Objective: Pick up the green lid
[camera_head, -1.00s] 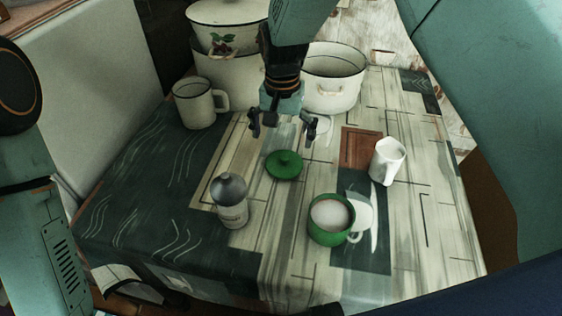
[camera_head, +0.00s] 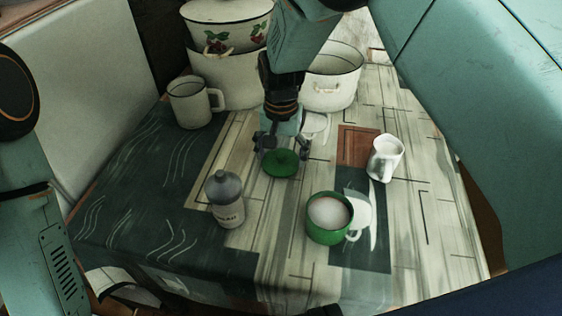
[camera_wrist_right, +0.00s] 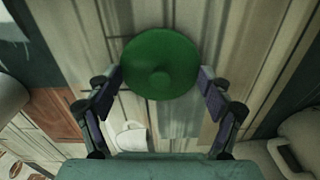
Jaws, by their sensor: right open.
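The green lid (camera_head: 280,163) lies flat on the table, with a small round knob on top. In the right wrist view the lid (camera_wrist_right: 160,63) is at the top middle, just beyond the fingertips. My right gripper (camera_head: 282,150) is open and hangs close over the lid's far side, one finger to each side. Its two fingers also show in the right wrist view (camera_wrist_right: 162,80), spread wide with nothing held between them. My left gripper is not in view; only part of my left arm shows at the left edge.
A green pot (camera_head: 329,236) stands in front to the right, a grey-topped bottle (camera_head: 227,212) to the left. A white jug (camera_head: 385,160) stands at right. A white mug (camera_head: 189,104) and large enamel pots (camera_head: 330,88) stand behind.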

